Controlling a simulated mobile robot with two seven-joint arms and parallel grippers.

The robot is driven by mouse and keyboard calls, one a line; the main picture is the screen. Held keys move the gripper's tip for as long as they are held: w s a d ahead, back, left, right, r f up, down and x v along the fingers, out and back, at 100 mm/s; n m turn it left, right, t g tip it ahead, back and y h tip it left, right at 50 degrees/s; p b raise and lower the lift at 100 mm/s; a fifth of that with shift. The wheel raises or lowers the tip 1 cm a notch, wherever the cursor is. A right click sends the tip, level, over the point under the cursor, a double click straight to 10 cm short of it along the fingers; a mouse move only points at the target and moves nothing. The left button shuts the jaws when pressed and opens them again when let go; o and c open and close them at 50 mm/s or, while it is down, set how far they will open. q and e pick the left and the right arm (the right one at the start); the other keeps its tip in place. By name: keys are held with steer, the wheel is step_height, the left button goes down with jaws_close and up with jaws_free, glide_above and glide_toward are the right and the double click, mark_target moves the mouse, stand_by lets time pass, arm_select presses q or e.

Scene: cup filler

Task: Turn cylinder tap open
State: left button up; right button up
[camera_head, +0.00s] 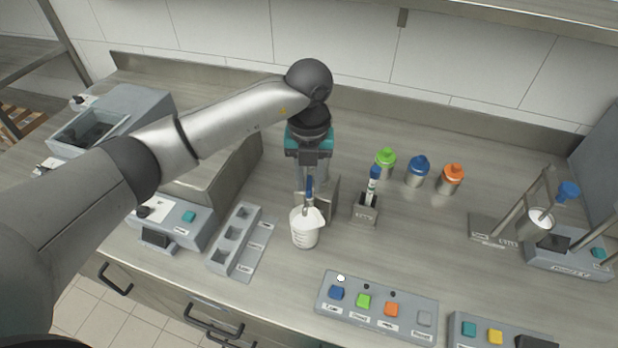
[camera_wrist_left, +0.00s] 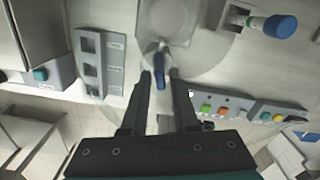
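My left gripper (camera_head: 309,178) reaches down from above over a tap with a blue handle (camera_head: 310,190). In the left wrist view the gripper (camera_wrist_left: 160,74) is open, with one finger on each side of the blue handle (camera_wrist_left: 160,80). Gaps show between the handle and both fingers. The cylinder bearing the tap is mostly hidden behind the gripper in the head view. A white beaker (camera_head: 305,236) stands upright just below the tap. My right gripper is not in view.
A small stand with a blue-capped pen-like item (camera_head: 373,184) is to the right. Green (camera_head: 385,158), blue (camera_head: 418,168) and orange (camera_head: 452,176) lidded containers stand behind it. A button panel (camera_head: 378,316) lies in front. A slotted grey holder (camera_head: 235,238) is at left.

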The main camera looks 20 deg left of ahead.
arm_select(q)
jaws_close()
steer(key=shift+m+b, duration=0.45)
steer(key=shift+m, duration=0.15)
steer(key=shift+o, duration=1.6)
jaws_free()
steer(key=shift+r, duration=0.1)
